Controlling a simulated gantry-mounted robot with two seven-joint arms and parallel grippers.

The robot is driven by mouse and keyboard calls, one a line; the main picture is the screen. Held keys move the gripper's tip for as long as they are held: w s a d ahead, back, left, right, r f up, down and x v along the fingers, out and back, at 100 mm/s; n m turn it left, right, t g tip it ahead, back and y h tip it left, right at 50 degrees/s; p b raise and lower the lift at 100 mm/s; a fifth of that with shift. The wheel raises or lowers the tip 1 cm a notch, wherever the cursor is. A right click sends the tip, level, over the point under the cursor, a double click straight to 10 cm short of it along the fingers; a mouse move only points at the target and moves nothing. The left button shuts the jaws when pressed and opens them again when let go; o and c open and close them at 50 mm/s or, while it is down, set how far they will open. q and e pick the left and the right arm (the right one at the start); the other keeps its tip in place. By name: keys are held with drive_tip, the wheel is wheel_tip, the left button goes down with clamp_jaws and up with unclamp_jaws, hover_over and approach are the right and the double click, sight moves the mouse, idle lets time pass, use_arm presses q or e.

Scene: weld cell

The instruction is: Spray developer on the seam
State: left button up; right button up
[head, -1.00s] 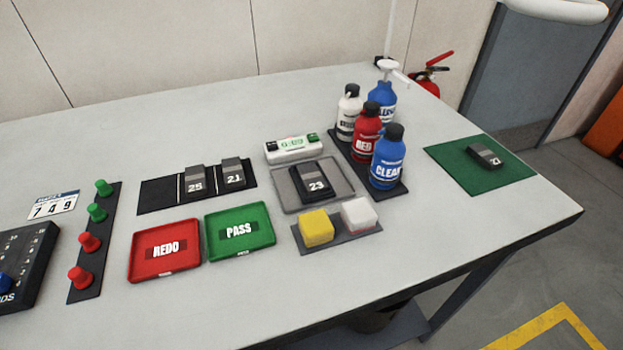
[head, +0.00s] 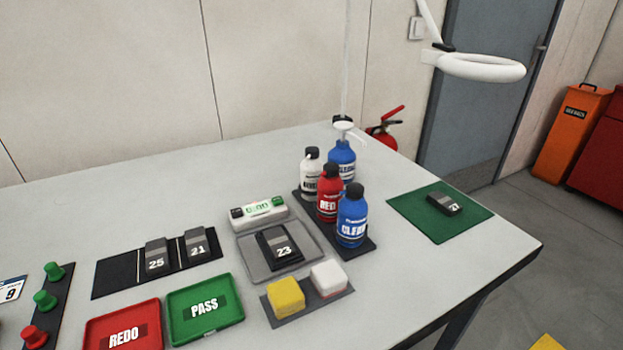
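The white bottle (head: 311,174), its label mostly hidden, stands at the back left of a dark mat (head: 364,246). A red bottle labelled RED (head: 328,197) and a blue bottle labelled CLEAN (head: 352,220) stand in front of it. A block marked 23 (head: 279,247) lies on the grey tray (head: 246,265) beside the bottles; I cannot make out a seam on it. More blocks are marked 25 (head: 156,255), 21 (head: 196,243) and 27 (head: 443,204). Neither of my grippers is in view.
A timer (head: 258,211) sits behind the grey tray. A yellow sponge (head: 286,296) and a white-topped pad (head: 328,279) are in front. Red REDO (head: 123,334) and green PASS (head: 205,308) trays lie left. A blue pump bottle (head: 342,158) stands behind; a white ring lamp (head: 483,68) hangs right.

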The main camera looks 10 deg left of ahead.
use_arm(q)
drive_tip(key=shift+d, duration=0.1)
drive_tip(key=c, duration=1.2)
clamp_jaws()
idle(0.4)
